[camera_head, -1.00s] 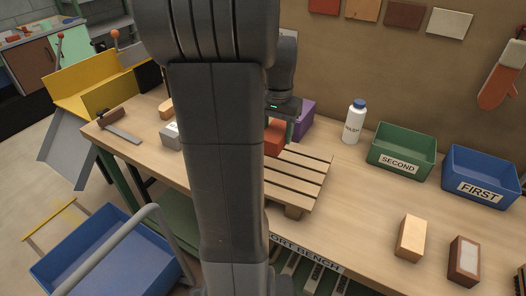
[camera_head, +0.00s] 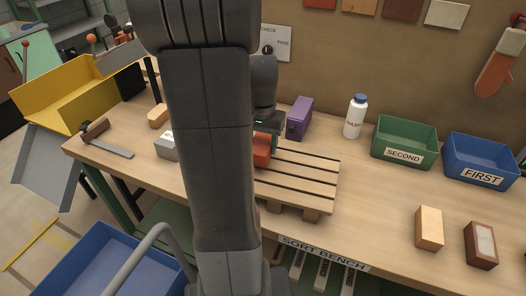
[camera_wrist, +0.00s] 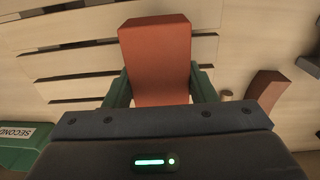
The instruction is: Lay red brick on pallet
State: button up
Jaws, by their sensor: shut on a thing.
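The red brick (camera_head: 262,152) is held in my gripper (camera_head: 266,138) at the pallet's left back part in the head view. In the wrist view the red brick (camera_wrist: 155,50) sits between the two green fingers of my gripper (camera_wrist: 158,88), which are shut on its sides. The slatted wooden pallet (camera_head: 312,172) lies on the bench, its left part hidden behind my arm. Its slats (camera_wrist: 75,62) show behind the brick in the wrist view. I cannot tell whether the brick touches the slats.
A purple brick (camera_head: 299,118) stands behind the pallet. A white bottle (camera_head: 355,117), a green SECOND bin (camera_head: 404,142) and a blue FIRST bin (camera_head: 480,160) are to the right. Two bricks stand at the front right. A grey block (camera_head: 167,146) is left of my arm. The pallet's right part is bare.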

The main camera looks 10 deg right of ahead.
aim_at(262, 141)
jog(key=shift+f, duration=1.55)
jog(key=shift+f, duration=0.15)
jog(key=o, duration=1.3)
jog(key=shift+o, duration=0.2)
notch_tip(262, 141, up, 12)
jog(key=shift+r, duration=0.2)
